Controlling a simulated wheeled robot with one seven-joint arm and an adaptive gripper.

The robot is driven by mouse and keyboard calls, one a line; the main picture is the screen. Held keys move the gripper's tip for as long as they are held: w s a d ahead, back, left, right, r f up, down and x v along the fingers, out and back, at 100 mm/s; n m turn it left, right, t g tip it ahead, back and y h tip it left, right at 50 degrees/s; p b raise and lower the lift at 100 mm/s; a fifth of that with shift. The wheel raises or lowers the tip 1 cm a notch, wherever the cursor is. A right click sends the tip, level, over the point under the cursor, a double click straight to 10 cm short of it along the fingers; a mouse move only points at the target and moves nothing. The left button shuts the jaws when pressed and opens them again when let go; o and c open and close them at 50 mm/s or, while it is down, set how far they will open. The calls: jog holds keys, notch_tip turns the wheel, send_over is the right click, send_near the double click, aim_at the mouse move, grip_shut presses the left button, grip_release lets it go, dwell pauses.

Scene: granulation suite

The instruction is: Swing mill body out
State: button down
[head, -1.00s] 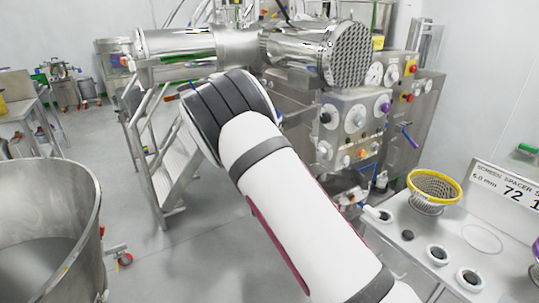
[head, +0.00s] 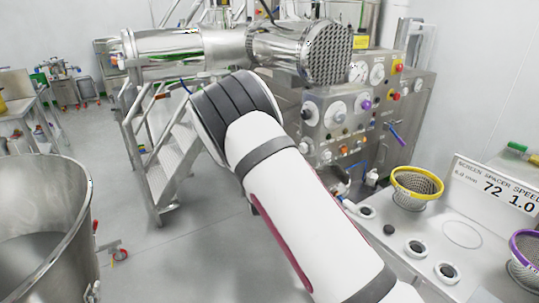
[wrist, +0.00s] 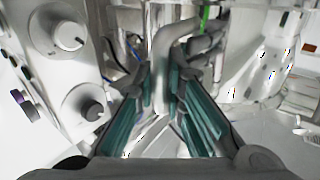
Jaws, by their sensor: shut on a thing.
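A shiny metal cylinder that looks like the mill body (head: 275,48) lies level across the top of the head view, its perforated round end facing right. It joins a longer metal tube on its left. My gripper (wrist: 161,95) shows in the wrist view, with teal-padded fingers closed on either side of a bent metal handle (wrist: 164,48). My white arm hides the gripper and the handle in the head view. I cannot tell where the handle joins the mill body.
A control panel (head: 322,142) with dials and buttons stands right of centre. A bench (head: 400,222) at right holds a yellow-rimmed basket (head: 413,197) and a purple-rimmed one (head: 525,262). A steel bowl (head: 75,200) is at left, metal steps (head: 170,160) behind. Floor between is clear.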

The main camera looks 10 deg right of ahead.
jog(key=c, duration=1.7)
grip_release()
jog(key=shift+s+d, duration=0.4)
jog(key=shift+d, duration=0.2)
jog(key=shift+o, duration=0.2)
jog(key=shift+a, duration=0.1)
jog(key=shift+w+a, duration=0.1)
jog(key=v, duration=1.2)
jog(key=shift+w, duration=0.1)
